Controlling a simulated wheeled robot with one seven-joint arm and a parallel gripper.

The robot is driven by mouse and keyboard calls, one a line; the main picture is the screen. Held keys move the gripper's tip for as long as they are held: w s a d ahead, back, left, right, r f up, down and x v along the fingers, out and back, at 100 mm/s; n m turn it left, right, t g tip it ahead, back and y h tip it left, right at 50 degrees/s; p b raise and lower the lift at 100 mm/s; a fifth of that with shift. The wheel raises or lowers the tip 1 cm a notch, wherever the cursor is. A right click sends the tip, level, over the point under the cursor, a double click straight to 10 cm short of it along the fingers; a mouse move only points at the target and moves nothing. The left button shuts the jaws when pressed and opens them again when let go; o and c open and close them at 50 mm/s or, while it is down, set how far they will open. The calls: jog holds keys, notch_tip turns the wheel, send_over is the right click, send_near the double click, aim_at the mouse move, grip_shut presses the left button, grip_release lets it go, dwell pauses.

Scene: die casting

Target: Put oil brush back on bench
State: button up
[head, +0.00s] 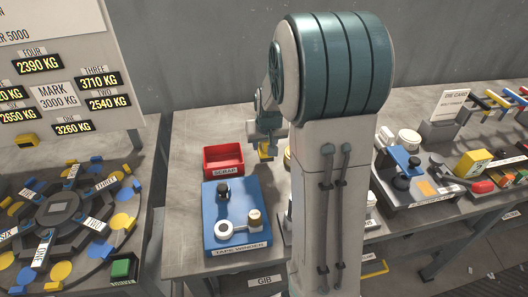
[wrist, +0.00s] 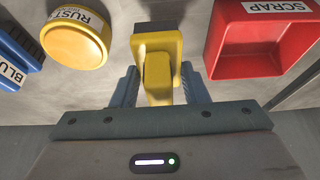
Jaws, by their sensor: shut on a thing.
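My gripper (wrist: 160,88) is shut on a yellow object, which I take for the oil brush (wrist: 158,60). Its upright part sits between the blue-grey fingers. A wider yellow end and a dark piece show beyond it at the top of the wrist view. In the head view my gripper (head: 265,138) is beside the red scrap bin, partly hidden by my arm, with a bit of the yellow brush (head: 266,152) showing below it. The bench (head: 190,150) is the grey metal table under it. I cannot tell whether the brush touches the bench.
The red scrap bin (wrist: 262,50) is close on the right in the wrist view. A round yellow pot marked RUST (wrist: 75,42) and a blue item (wrist: 14,50) are on the left. My arm hides the middle.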

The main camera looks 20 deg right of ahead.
aim_at(264, 153)
jog(key=shift+a+f, duration=0.1)
jog(key=shift+f, duration=1.95)
jog(key=shift+f+b, duration=0.25)
jog(key=shift+b, duration=0.05)
jog(key=o, duration=0.9)
jog(key=shift+r, duration=0.1)
jog(key=shift+r, duration=0.1)
